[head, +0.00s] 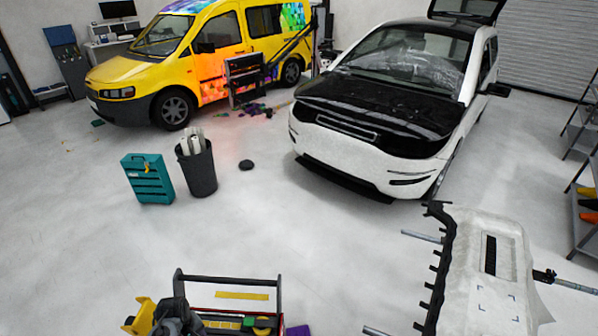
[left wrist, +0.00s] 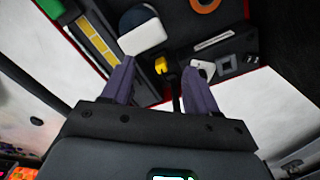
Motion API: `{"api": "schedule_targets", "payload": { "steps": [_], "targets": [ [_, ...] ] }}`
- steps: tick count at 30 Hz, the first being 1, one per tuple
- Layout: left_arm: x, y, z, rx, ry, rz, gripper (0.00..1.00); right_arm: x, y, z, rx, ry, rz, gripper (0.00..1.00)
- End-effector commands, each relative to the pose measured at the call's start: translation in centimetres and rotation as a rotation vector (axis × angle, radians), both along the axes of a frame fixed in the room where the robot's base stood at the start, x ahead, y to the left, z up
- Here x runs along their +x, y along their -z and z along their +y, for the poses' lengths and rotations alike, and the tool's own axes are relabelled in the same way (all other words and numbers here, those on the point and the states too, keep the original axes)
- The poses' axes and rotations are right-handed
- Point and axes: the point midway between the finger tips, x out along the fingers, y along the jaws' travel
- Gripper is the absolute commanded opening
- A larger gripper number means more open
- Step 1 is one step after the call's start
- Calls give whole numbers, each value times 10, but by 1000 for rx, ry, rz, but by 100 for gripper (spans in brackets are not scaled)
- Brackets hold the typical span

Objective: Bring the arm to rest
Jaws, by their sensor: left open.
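My left gripper (left wrist: 160,76) shows in the left wrist view with two purple fingers spread apart. Nothing is held between them. It is over an open toolbox with a dark inside and a red rim. In the head view the toolbox (head: 228,280) stands at the bottom edge, and a dark shape at its left end seems to be part of my left arm. My right gripper is in neither view.
The toolbox holds a yellow piece (left wrist: 161,65), a white-and-dark block (left wrist: 142,28) and an orange ring (left wrist: 205,4). A bumper (head: 485,275) rests on a stand at right. A teal case (head: 148,180) and a bin (head: 197,172) stand on open floor before two vehicles.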

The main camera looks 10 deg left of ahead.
Motion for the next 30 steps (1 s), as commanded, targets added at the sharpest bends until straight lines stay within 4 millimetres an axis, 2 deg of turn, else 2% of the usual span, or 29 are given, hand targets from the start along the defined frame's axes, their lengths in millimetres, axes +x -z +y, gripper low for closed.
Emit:
{"api": "schedule_targets", "payload": {
  "steps": [11,17,20,24,30],
  "targets": [
    [-43,-23,-11,81,235,-53,59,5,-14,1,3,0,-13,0],
    [-82,-48,-32,128,440,-93,59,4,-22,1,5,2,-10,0],
    [-112,-71,-53,150,590,-122,59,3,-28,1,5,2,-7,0],
    [-160,-112,-90,165,814,-175,59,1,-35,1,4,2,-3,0],
    [-210,-164,-128,165,1033,-243,59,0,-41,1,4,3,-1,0]
  ]
}}
